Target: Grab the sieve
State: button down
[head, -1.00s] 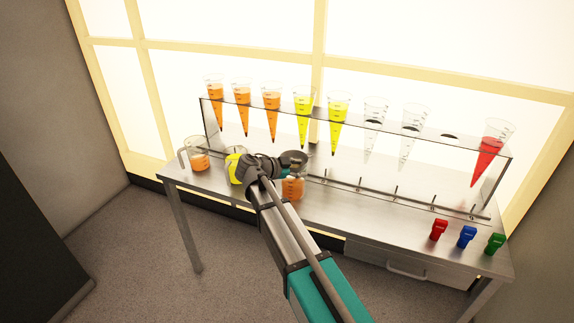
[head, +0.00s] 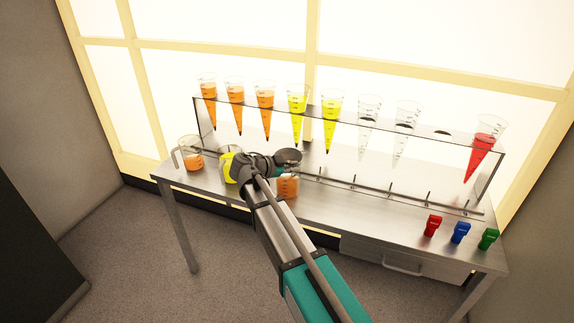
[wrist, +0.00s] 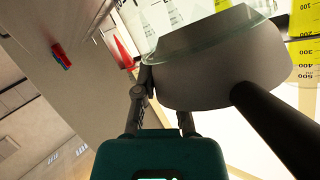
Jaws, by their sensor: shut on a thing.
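The sieve is a dark round bowl in the head view (head: 289,155), above and slightly behind a beaker of orange juice (head: 288,187). My gripper (head: 277,168) is at the sieve and shut on it. In the wrist view the sieve (wrist: 215,75) fills the upper middle as a grey drum, with its black handle running to the lower right. My gripper (wrist: 152,88) meets the sieve's near side there. The exact contact of the fingertips is partly hidden.
A yellow-filled vessel (head: 228,166) and a jug of orange juice (head: 190,156) stand left of my gripper. A clear rack (head: 345,108) holds several cones behind. Red (head: 432,226), blue (head: 460,232) and green (head: 488,239) clips sit at the right. The table's middle right is clear.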

jog(key=shift+r, duration=0.2)
notch_tip(320, 180, up, 3)
jog(key=p, duration=0.3)
jog(key=s+a+r+p, duration=0.4)
jog(key=s+r+p, duration=0.5)
jog(key=s, duration=0.4)
jog(key=shift+s+r+p, duration=0.2)
jog(key=shift+r+p, duration=0.1)
jog(key=shift+p, duration=0.2)
